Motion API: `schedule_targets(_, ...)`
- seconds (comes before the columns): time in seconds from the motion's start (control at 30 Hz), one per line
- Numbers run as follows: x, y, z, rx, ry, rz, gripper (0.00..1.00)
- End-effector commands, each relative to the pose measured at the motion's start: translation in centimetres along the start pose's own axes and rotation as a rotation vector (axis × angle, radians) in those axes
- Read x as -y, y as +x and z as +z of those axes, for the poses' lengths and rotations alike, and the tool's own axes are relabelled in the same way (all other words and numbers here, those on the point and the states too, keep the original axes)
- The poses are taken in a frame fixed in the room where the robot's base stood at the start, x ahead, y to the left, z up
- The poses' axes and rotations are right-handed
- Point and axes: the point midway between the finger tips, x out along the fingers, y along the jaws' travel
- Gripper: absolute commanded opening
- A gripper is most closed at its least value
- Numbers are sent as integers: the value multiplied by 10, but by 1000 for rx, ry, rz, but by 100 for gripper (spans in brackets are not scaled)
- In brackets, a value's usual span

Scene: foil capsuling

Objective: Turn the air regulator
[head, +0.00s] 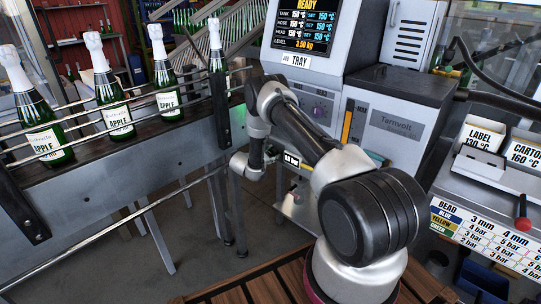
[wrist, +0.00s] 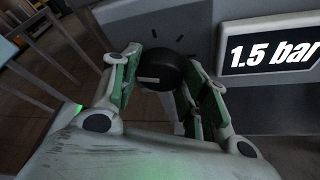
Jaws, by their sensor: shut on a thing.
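The air regulator is a black round knob (wrist: 165,68) with a pale pointer line, on a grey panel in the wrist view. Tick marks show on the panel around it. My gripper (wrist: 160,75) is shut on the knob, one green-padded finger on each side. A display (wrist: 270,48) to its right reads 1.5 bar. In the head view my arm reaches down to the machine's lower front. There my arm hides the knob and most of the gripper, and a small display (head: 292,159) shows partly beside it.
Above is the machine's screen (head: 306,22), marked READY. A conveyor with rails (head: 120,165) carries several green bottles (head: 108,90) at left. At right a bead and pressure chart (head: 490,235) is on a bench front. Dark floor lies between the conveyor and machine.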

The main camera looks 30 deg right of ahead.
Motion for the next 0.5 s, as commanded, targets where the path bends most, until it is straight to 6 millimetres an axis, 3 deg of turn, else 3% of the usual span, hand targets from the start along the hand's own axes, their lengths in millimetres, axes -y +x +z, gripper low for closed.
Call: schedule_targets(0.5,4,0,-1,0,361,149,21)
